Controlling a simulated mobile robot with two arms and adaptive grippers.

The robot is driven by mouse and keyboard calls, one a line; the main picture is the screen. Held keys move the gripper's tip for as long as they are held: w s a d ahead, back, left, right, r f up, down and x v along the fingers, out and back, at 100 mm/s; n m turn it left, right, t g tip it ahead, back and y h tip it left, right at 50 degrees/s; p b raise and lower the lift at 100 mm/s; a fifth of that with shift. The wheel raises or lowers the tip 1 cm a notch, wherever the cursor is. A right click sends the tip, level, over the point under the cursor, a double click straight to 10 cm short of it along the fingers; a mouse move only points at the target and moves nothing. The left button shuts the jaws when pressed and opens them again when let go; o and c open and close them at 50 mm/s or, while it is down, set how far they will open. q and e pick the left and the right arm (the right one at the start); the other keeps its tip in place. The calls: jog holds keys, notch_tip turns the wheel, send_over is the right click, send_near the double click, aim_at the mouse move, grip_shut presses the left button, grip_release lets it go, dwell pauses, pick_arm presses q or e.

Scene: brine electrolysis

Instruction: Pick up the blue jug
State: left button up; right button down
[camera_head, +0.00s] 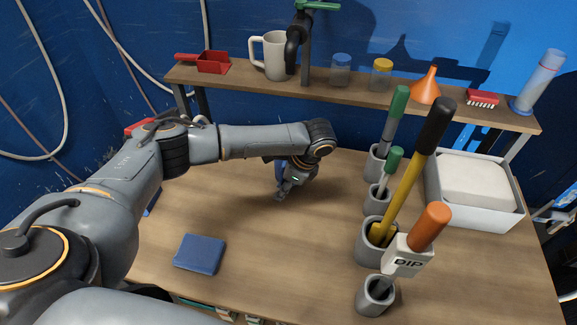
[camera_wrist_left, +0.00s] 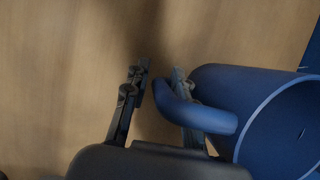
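The blue jug (camera_wrist_left: 280,115) shows at the right of the left wrist view, its round open rim facing the camera and its right side cut off by the frame. Its curved handle (camera_wrist_left: 205,115) points left. My left gripper (camera_wrist_left: 157,88) has its two dark fingers apart, with the handle's outer bend between them. The right finger passes behind the handle, and a gap shows between the left finger and the handle. In the head view my left gripper (camera_head: 281,193) is low over the table, and only a blue sliver of the jug (camera_head: 279,172) shows beside it. My right gripper is not in view.
The wooden table (camera_head: 270,235) is clear in front of the gripper. A blue book-like block (camera_head: 199,254) lies at front left. Grey holders with upright handled tools (camera_head: 372,240) and a white box (camera_head: 475,185) stand at right. A shelf (camera_head: 330,90) with a white mug (camera_head: 272,55) runs behind.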

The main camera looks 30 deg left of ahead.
pick_arm(q)
grip_shut()
jog(key=shift+r, duration=0.1)
